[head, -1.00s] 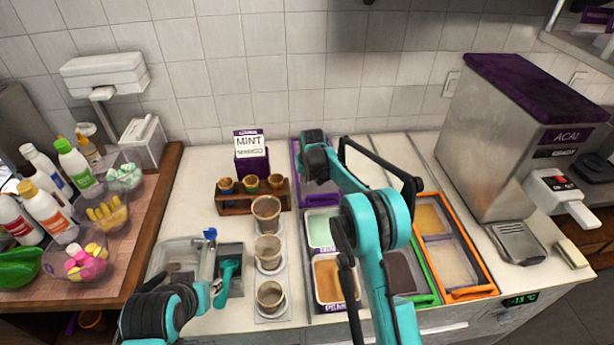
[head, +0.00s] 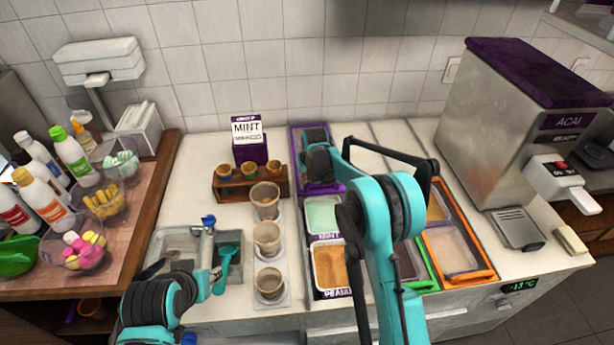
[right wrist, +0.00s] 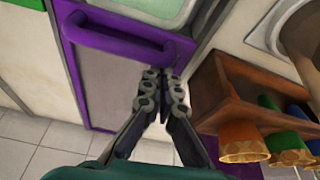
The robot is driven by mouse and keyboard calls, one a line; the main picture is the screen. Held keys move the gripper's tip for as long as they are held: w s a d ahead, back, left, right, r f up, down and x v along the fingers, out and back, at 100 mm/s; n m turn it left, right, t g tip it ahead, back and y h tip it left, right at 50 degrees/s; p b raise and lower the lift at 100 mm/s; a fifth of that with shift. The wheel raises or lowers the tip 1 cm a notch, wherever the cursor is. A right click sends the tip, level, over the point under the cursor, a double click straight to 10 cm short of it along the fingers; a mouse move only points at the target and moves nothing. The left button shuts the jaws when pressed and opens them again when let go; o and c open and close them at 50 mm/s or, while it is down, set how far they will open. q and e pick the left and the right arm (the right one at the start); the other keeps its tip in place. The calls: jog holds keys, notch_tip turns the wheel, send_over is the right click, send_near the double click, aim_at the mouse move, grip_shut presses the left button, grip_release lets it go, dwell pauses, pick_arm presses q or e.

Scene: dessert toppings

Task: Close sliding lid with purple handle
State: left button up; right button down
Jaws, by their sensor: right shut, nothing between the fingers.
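The sliding lid (head: 298,150) has a purple frame and lies at the back of the left tub row. Its purple handle (right wrist: 112,42) is a raised bar across the lid's end, clear in the right wrist view. My right gripper (right wrist: 165,78) is shut and empty, its fingertips close beside one end of the handle; whether they touch it I cannot tell. In the head view my right wrist hides part of the lid. In front of the lid, a pale green tub (head: 323,214) and an orange-brown tub (head: 329,268) are uncovered. My left arm shows at the bottom left, its gripper out of sight.
A wooden cone holder (head: 232,188) stands close left of the lid; it also shows in the right wrist view (right wrist: 235,90). A mint box (head: 249,150) stands behind it. Paper cups (head: 267,240) line the left of the tubs. An orange-framed lid (head: 460,250) lies to the right.

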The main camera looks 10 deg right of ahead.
jog(key=s, duration=3.9)
jog(key=shift+s, duration=0.8)
jog(key=shift+a, duration=0.1)
